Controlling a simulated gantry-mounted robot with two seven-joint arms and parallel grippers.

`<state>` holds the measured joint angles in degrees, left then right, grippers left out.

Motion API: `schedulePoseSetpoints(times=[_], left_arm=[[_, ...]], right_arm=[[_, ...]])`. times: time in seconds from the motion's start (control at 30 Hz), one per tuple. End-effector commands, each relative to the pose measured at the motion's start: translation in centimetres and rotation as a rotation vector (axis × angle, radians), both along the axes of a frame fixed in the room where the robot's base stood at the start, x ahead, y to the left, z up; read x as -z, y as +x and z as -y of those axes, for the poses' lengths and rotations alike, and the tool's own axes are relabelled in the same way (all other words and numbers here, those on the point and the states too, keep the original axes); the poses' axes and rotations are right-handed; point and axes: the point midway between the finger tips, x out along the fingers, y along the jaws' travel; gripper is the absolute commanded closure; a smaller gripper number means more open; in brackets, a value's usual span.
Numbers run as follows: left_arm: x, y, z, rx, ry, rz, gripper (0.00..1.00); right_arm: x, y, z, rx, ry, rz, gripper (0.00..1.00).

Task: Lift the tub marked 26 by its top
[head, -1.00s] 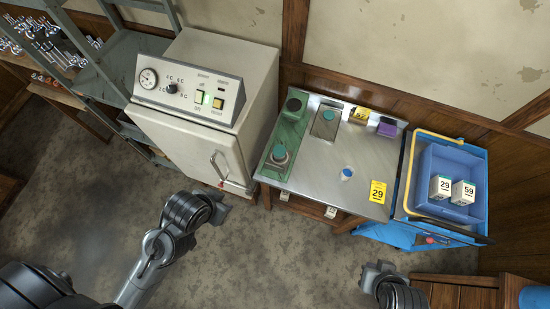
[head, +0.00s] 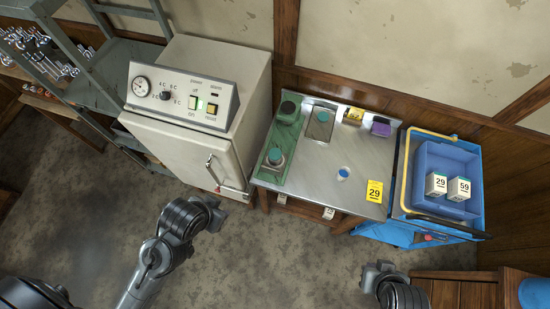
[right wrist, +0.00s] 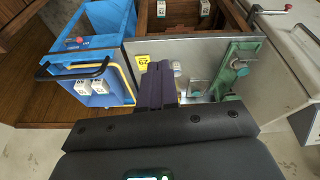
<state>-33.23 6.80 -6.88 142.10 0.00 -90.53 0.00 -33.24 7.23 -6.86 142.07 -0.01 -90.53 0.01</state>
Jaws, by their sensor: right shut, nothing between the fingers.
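No number 26 is readable on any tub. Two white tubs stand in the blue crate (head: 423,170): one marked 29 (head: 437,185) and one marked 59 (head: 459,189). Two more white tubs, one at the left (head: 282,199) and one at the right (head: 329,213), show partly below the steel table (head: 325,170); their numbers are too small to read. My left gripper (head: 219,215) is in front of the cabinet, its jaws unclear. My right gripper (head: 378,270) is shut and empty, in front of the table and apart from the tubs; its fingers show in the right wrist view (right wrist: 160,85).
The floor in front is clear.

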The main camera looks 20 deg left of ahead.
Motion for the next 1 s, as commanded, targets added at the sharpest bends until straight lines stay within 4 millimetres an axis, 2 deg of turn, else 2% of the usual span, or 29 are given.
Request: schedulePoseSetpoints(times=[0.07, 0.67, 0.7, 1.0], left_arm=[[0.0, -0.01, 0.0, 0.0, 0.0, 0.0, 0.64], [0.02, -0.02, -0.01, 0.0, 0.0, -0.001, 0.64], [0.02, -0.02, -0.01, 0.0, 0.0, -0.001, 0.64], [0.21, -0.03, -0.04, 0.001, 0.001, -0.001, 0.64]], right_arm=[[0.0, 0.01, -0.03, 0.001, 0.001, 0.0, 1.0], [-0.05, 0.03, -0.25, 0.006, 0.011, 0.0, 0.1], [-0.05, 0.03, -0.25, 0.006, 0.011, 0.0, 0.07], [0.08, 0.43, -0.14, -0.009, -0.002, 0.012, 0.07]])
